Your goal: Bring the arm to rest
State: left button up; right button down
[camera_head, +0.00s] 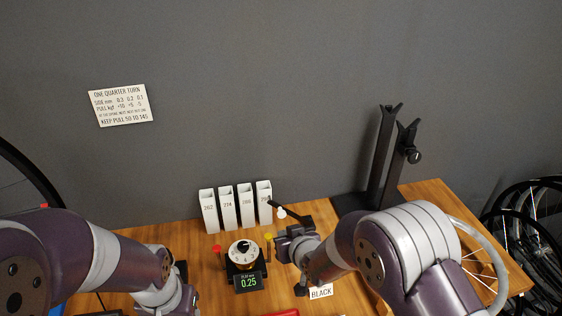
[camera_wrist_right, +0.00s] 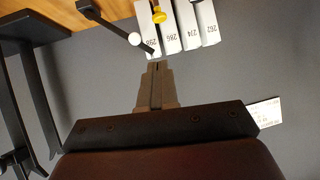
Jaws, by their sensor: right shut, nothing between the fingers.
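My right arm comes in from the right over the wooden bench, and its dark right gripper (camera_head: 289,243) is above the bench, beside the round dial. In the right wrist view the two fingers of the right gripper (camera_wrist_right: 157,72) are together with nothing between them, pointing toward the numbered white boxes. My left arm comes in from the left. Its left gripper lies low in the head view, mostly hidden behind its own wrist, and its fingers do not show.
Numbered white boxes (camera_head: 227,208) stand at the wall. A dial unit (camera_head: 243,253) with a display reading 0.25 is in front. A dark rod (camera_head: 288,210) with a white knob is near the right gripper. A black two-post stand (camera_head: 381,155) is at right. Wheels (camera_head: 530,225) stand far right.

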jog(key=s+d+f+g+h, duration=0.2)
jog(key=s+d+f+g, duration=0.15)
jog(key=s, duration=0.25)
jog(key=s+d+r+m+g+h, duration=0.1)
jog(key=s+d+r+g, duration=0.15)
jog(key=s+d, duration=0.4)
jog(key=s+d+r+m+g+h, duration=0.15)
jog(key=s+d+g, duration=0.25)
jog(key=s, duration=0.6)
notch_tip(320, 180, up, 18)
jog(key=d+p, duration=0.1)
jog(key=p, duration=1.4)
jog(key=shift+w+d+t, duration=0.25)
jog(key=shift+d+t, duration=0.15)
